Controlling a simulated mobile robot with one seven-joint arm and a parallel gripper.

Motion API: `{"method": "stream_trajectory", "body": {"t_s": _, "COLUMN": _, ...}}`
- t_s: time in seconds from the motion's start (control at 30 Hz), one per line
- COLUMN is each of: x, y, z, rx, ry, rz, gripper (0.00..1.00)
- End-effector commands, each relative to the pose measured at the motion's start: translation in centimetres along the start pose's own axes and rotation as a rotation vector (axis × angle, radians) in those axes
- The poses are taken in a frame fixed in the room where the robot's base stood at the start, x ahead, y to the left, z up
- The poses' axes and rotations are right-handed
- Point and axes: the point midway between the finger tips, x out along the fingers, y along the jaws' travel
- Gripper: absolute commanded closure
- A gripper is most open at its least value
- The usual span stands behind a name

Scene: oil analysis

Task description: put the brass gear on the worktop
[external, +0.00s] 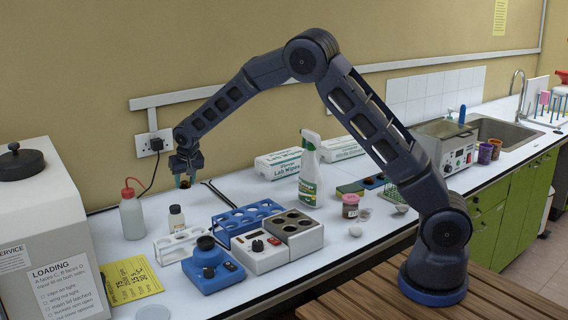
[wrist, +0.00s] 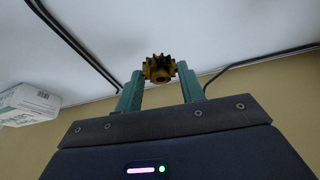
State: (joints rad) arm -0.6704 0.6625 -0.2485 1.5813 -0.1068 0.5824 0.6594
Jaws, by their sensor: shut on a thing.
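In the wrist view my gripper (wrist: 160,84) is shut on the brass gear (wrist: 159,68), a small toothed wheel with a dark centre hole, held between the teal fingertips. In the external view my gripper (external: 185,178) hangs down over the back left of the white worktop (external: 180,258), above and to the right of the wash bottle. The gear is small and mostly hidden there between the fingers. The gap between gear and worktop is hard to judge, but it looks held above the surface.
Near my gripper stand a red-capped wash bottle (external: 132,212) and a small capped bottle (external: 176,218). A white rack (external: 180,246), a blue rack (external: 246,217) and a heater block (external: 262,250) stand in front. A black cable (external: 150,172) runs behind. The worktop's back strip has some bare room.

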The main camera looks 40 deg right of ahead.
Motion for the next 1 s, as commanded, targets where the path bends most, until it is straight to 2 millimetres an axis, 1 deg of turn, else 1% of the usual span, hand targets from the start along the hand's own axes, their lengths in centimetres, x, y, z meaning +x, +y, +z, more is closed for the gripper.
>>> {"method": "stream_trajectory", "body": {"t_s": 0.03, "x": 1.1, "y": 0.1, "z": 0.5, "rx": 0.0, "ry": -0.003, "rz": 0.002, "gripper": 0.88}}
{"method": "stream_trajectory", "body": {"t_s": 0.13, "x": 2.6, "y": 0.1, "z": 1.1, "rx": 0.0, "ry": -0.002, "rz": 0.002, "gripper": 0.88}}
{"method": "stream_trajectory", "body": {"t_s": 0.23, "x": 3.6, "y": 0.0, "z": 1.5, "rx": 0.0, "ry": 0.0, "rz": 0.0, "gripper": 0.88}}
{"method": "stream_trajectory", "body": {"t_s": 0.47, "x": 4.7, "y": 0.1, "z": 2.0, "rx": 0.0, "ry": -0.001, "rz": 0.001, "gripper": 0.88}}
{"method": "stream_trajectory", "body": {"t_s": 0.7, "x": 7.6, "y": 0.1, "z": 3.2, "rx": 0.0, "ry": -0.001, "rz": 0.001, "gripper": 0.88}}
{"method": "stream_trajectory", "body": {"t_s": 0.8, "x": 8.1, "y": 0.1, "z": 3.3, "rx": 0.0, "ry": 0.0, "rz": 0.0, "gripper": 0.88}}
{"method": "stream_trajectory", "body": {"t_s": 1.0, "x": 8.0, "y": 0.1, "z": 3.3, "rx": 0.0, "ry": 0.0, "rz": 0.0, "gripper": 0.88}}
